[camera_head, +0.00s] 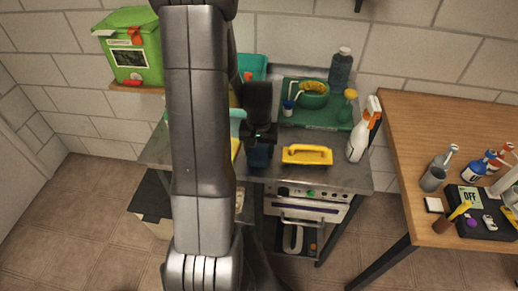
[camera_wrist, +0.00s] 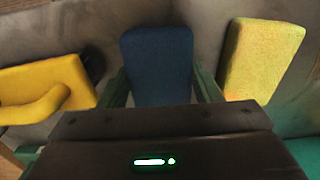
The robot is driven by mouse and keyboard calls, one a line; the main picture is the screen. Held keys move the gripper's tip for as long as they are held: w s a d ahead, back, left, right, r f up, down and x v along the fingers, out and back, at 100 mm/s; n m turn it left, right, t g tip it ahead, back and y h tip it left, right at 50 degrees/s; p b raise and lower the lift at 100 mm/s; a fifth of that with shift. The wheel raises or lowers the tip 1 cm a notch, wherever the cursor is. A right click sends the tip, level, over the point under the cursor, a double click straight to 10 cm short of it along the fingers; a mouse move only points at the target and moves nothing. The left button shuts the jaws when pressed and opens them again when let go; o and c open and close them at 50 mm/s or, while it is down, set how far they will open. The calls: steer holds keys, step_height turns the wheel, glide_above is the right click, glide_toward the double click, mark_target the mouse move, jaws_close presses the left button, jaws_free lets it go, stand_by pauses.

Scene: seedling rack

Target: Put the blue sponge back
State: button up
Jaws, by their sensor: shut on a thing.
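The blue sponge (camera_wrist: 158,58) stands between the two green fingers of my gripper (camera_wrist: 158,86) in the wrist view. My gripper is shut on it. In the head view the blue sponge (camera_head: 259,159) shows below my dark gripper (camera_head: 259,140), near the front edge of the steel bench (camera_head: 345,176). I cannot tell whether it touches the bench. A yellow sponge (camera_wrist: 263,58) is beside it at the right in the wrist view. My arm hides part of the bench's left side in the head view.
A yellow tool with a handle (camera_head: 307,155) lies close right of my gripper; it also shows in the wrist view (camera_wrist: 50,90). A white and orange spray bottle (camera_head: 359,141) stands at the bench's right. A green tray (camera_head: 329,116) with a bowl (camera_head: 314,98) is behind.

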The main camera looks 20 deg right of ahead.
mark_target(259, 150)
steer(key=shift+f, duration=0.2)
steer(key=o, duration=0.9)
steer(key=shift+r, duration=0.2)
step_height(259, 150, up, 12)
steer(key=shift+r, duration=0.1)
